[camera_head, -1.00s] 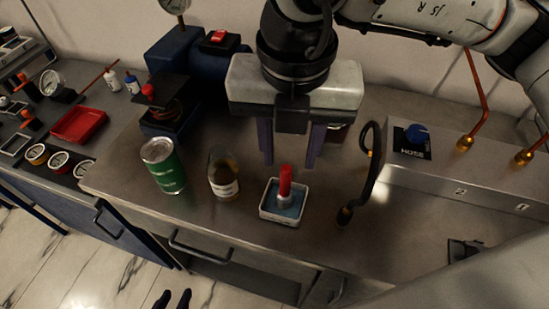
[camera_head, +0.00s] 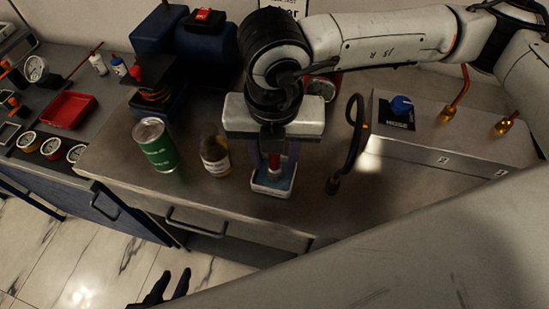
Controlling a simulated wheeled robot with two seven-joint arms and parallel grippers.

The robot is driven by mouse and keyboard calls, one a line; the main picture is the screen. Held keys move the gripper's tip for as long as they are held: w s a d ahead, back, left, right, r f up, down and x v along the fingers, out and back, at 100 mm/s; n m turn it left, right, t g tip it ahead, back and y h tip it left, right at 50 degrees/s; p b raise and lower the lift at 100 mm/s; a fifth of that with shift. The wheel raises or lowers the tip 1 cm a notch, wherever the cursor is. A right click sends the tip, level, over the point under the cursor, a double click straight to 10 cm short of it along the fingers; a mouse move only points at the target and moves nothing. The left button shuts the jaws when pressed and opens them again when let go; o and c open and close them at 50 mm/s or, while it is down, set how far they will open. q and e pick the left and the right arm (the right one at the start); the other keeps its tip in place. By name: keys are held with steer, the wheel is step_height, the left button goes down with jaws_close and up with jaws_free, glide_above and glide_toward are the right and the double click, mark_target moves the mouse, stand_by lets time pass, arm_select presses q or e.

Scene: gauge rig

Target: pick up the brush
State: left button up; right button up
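The brush (camera_head: 275,162) stands upright with its red handle up in a small white tray (camera_head: 272,191) with a blue inside, near the counter's front edge. My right gripper (camera_head: 275,166) comes down from above, its dark fingers on either side of the handle. The fingers look apart from the handle, with a gap showing. The gripper's body hides the top of the handle. My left gripper (camera_head: 168,288) shows only as two dark, separated fingertips low in the picture, over the floor, away from the brush and empty.
A brown glass bottle (camera_head: 214,156) and a green can (camera_head: 155,145) stand just left of the tray. A red tray (camera_head: 68,110) lies on the far-left bench.

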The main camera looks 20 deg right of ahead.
jaws_close()
step_height(320, 180, up, 10)
steer(key=shift+r+b, duration=0.1)
steer(key=shift+b, duration=0.4)
